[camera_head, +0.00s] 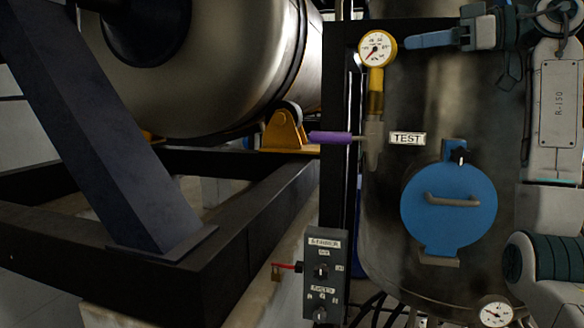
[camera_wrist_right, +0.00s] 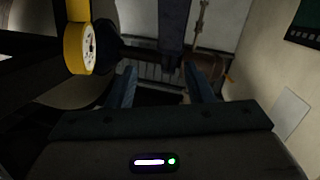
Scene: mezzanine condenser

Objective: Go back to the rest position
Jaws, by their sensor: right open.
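My right gripper (camera_head: 418,40) is at the upper right in the head view, its blue finger pointing left in front of the dark metal vessel (camera_head: 440,90). It is to the right of the yellow-rimmed pressure gauge (camera_head: 377,49), with a visible gap in the picture. In the right wrist view, the two fingers of this gripper (camera_wrist_right: 161,85) stand apart, with nothing held between them. The yellow gauge (camera_wrist_right: 86,48) shows at the upper left there. My left gripper is in neither view.
A purple-handled lever (camera_head: 330,138) sticks out left beside the TEST label (camera_head: 407,139). A blue round hatch (camera_head: 449,208) with a handle is below. A grey control box (camera_head: 325,275) has a red lever at its left. A black steel frame (camera_head: 230,245) fills the left.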

